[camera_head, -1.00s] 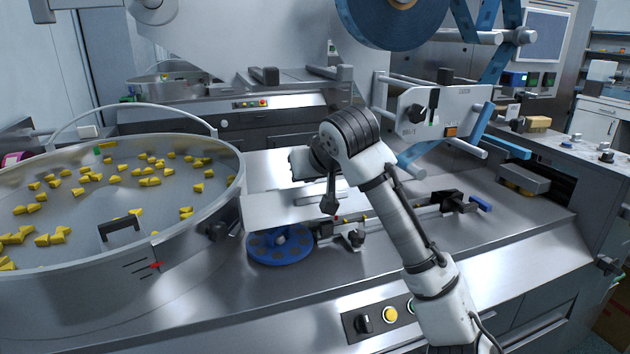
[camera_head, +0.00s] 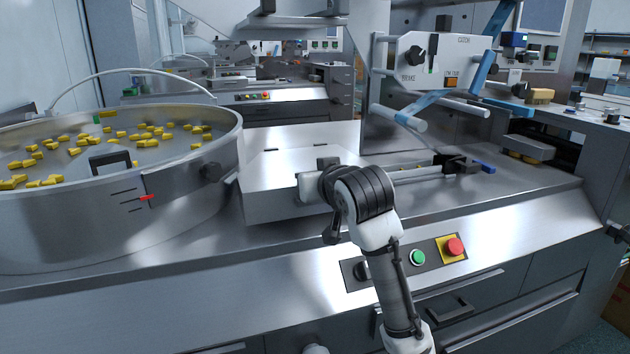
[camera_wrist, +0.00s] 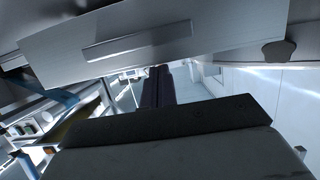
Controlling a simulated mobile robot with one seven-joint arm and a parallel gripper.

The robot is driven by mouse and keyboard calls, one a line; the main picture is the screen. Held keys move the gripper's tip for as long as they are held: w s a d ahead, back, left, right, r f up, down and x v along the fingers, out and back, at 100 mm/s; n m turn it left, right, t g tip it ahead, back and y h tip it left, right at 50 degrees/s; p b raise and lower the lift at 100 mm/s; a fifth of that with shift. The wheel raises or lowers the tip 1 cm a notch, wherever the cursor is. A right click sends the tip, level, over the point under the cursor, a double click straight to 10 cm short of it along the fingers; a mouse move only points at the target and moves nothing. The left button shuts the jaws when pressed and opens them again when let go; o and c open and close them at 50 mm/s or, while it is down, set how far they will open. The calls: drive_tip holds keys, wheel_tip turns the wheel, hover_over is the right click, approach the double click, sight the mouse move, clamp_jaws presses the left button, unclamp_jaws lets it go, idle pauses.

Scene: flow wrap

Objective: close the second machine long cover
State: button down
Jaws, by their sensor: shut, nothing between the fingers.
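The long cover (camera_head: 270,165) is a pale metal lid on the near machine, right of the round bowl. In the head view it lies low and almost flat, its front side hanging down near the worktop, and the blue disc is hidden. I cannot tell whether it is fully seated. My gripper (camera_head: 308,188) is at the cover's right front part, mostly hidden behind my wrist. It is shut and empty. Whether it touches the cover is unclear. The wrist view shows a grey panel with a long strip (camera_wrist: 150,40) close above a large dark-edged grey part.
The metal bowl (camera_head: 110,205) with yellow pieces stands close on the left. A post with a control plate (camera_head: 440,65) and rollers rises at the right. A green button (camera_head: 417,257) and a red button (camera_head: 454,247) are on the front panel. Another machine stands behind.

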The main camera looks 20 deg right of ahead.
drive_tip(key=shift+s+f+t+b, duration=0.15)
drive_tip(key=shift+f+t+b, duration=0.25)
drive_tip(key=shift+f+b, duration=0.75)
drive_tip(key=shift+f, duration=0.3)
